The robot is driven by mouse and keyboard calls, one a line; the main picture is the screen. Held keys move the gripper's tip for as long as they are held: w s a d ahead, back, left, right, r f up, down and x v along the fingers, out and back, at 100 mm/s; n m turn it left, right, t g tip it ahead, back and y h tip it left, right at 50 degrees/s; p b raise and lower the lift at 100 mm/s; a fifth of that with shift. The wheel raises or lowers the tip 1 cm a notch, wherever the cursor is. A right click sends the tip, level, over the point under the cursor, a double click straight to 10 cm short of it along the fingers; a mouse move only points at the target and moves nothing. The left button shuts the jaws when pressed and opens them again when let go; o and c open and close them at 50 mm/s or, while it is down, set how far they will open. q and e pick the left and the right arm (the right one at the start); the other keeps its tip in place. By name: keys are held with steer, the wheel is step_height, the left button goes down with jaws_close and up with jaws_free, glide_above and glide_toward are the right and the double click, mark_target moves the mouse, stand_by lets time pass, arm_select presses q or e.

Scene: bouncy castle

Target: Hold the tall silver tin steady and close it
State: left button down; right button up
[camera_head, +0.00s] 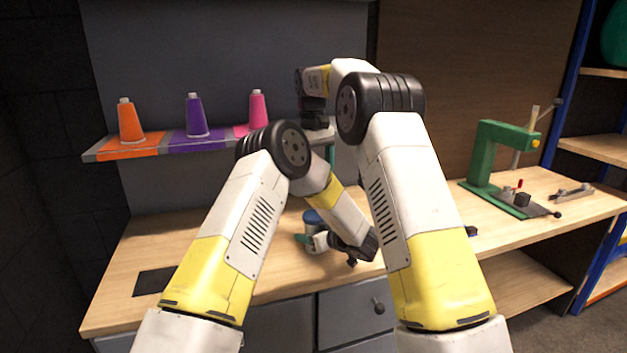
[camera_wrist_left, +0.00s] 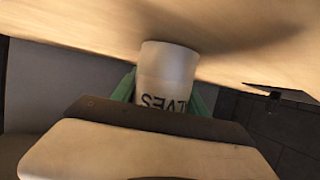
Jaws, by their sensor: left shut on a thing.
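The silver tin (camera_wrist_left: 165,70) shows in the left wrist view as a pale cylinder with dark upside-down lettering. My left gripper (camera_wrist_left: 164,88) has its green fingers on both sides of it and is shut on it. In the head view the tin, with a blue upper part (camera_head: 312,217), stands on the bench by my left gripper (camera_head: 306,240), partly hidden by my arm. I cannot tell whether the blue part is a lid. My right arm is raised above, its gripper (camera_head: 331,153) pointing down over the tin, mostly hidden by my arms. Its opening cannot be seen.
A wooden workbench (camera_head: 140,255) spans the view, with a dark flat patch (camera_head: 153,282) at left. A shelf (camera_head: 170,149) behind holds orange, purple and pink cones. A green press (camera_head: 490,155) stands at right.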

arm_select(q)
steer(key=shift+s+f, duration=0.1)
steer(key=c, duration=0.5)
jaws_free()
steer(key=v, duration=0.7)
steer(key=shift+s+d+r, duration=0.2)
steer(key=shift+s+r, duration=0.05)
